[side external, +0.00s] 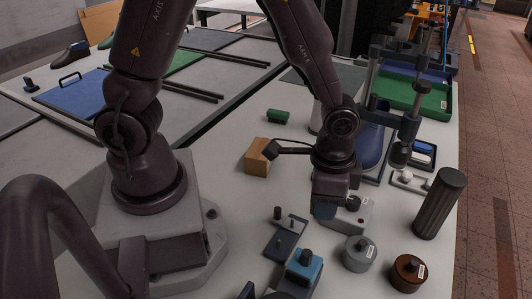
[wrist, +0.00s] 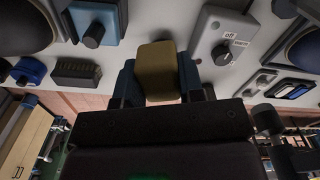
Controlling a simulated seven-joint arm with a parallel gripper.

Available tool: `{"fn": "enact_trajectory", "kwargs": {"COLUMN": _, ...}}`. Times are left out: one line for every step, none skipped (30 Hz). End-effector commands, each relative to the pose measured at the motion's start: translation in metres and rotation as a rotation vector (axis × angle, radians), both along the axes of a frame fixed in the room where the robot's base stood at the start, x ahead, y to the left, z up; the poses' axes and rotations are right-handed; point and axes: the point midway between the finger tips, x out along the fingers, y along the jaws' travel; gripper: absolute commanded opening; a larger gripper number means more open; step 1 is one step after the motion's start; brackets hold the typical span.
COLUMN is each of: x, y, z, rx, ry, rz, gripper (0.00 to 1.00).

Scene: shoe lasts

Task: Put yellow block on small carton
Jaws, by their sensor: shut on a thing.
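A dull yellow block (wrist: 157,60) is between the two blue fingers of my gripper (wrist: 158,76) in the wrist view. The fingers close on its left and right sides. In the side view my gripper (side external: 326,210) points down, low over the table beside a grey switch box, and the block is hidden there. A small orange-brown carton (side external: 257,160) stands on the table to the left of and behind my gripper. I cannot make out the carton in the wrist view.
The grey switch box (side external: 352,214) is close to the gripper's right; its knob shows in the wrist view (wrist: 222,52). A dark cylinder (side external: 440,203) stands right.

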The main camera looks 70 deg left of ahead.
Motion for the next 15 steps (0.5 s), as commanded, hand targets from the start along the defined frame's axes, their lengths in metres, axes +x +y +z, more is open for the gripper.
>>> {"fn": "enact_trajectory", "kwargs": {"x": 0.008, "y": 0.026, "z": 0.000, "rx": 0.000, "ry": -0.001, "rz": 0.093, "gripper": 0.12}}
{"fn": "enact_trajectory", "kwargs": {"x": 0.012, "y": 0.039, "z": 0.001, "rx": 0.001, "ry": -0.002, "rz": 0.141, "gripper": 0.12}}
{"fn": "enact_trajectory", "kwargs": {"x": 0.016, "y": 0.057, "z": 0.001, "rx": 0.001, "ry": -0.003, "rz": 0.205, "gripper": 0.12}}
{"fn": "enact_trajectory", "kwargs": {"x": 0.018, "y": 0.070, "z": 0.001, "rx": 0.000, "ry": -0.003, "rz": 0.255, "gripper": 0.12}}
{"fn": "enact_trajectory", "kwargs": {"x": 0.019, "y": 0.084, "z": 0.002, "rx": 0.001, "ry": -0.004, "rz": 0.305, "gripper": 0.12}}
{"fn": "enact_trajectory", "kwargs": {"x": 0.020, "y": 0.102, "z": 0.002, "rx": 0.001, "ry": -0.004, "rz": 0.373, "gripper": 0.12}}
{"fn": "enact_trajectory", "kwargs": {"x": 0.020, "y": 0.116, "z": 0.003, "rx": 0.001, "ry": -0.004, "rz": 0.424, "gripper": 0.12}}
{"fn": "enact_trajectory", "kwargs": {"x": 0.020, "y": 0.130, "z": 0.003, "rx": 0.000, "ry": -0.005, "rz": 0.475, "gripper": 0.12}}
{"fn": "enact_trajectory", "kwargs": {"x": 0.018, "y": 0.148, "z": 0.004, "rx": 0.001, "ry": -0.006, "rz": 0.543, "gripper": 0.12}}
{"fn": "enact_trajectory", "kwargs": {"x": 0.016, "y": 0.162, "z": 0.004, "rx": 0.002, "ry": -0.006, "rz": 0.596, "gripper": 0.12}}
{"fn": "enact_trajectory", "kwargs": {"x": 0.014, "y": 0.176, "z": 0.004, "rx": 0.001, "ry": -0.007, "rz": 0.649, "gripper": 0.12}}
{"fn": "enact_trajectory", "kwargs": {"x": 0.010, "y": 0.194, "z": 0.005, "rx": 0.001, "ry": -0.007, "rz": 0.718, "gripper": 0.12}}
{"fn": "enact_trajectory", "kwargs": {"x": 0.006, "y": 0.206, "z": 0.006, "rx": 0.002, "ry": -0.007, "rz": 0.767, "gripper": 0.12}}
{"fn": "enact_trajectory", "kwargs": {"x": 0.002, "y": 0.218, "z": 0.006, "rx": 0.002, "ry": -0.007, "rz": 0.816, "gripper": 0.12}}
{"fn": "enact_trajectory", "kwargs": {"x": -0.004, "y": 0.233, "z": 0.007, "rx": 0.002, "ry": -0.006, "rz": 0.880, "gripper": 0.12}}
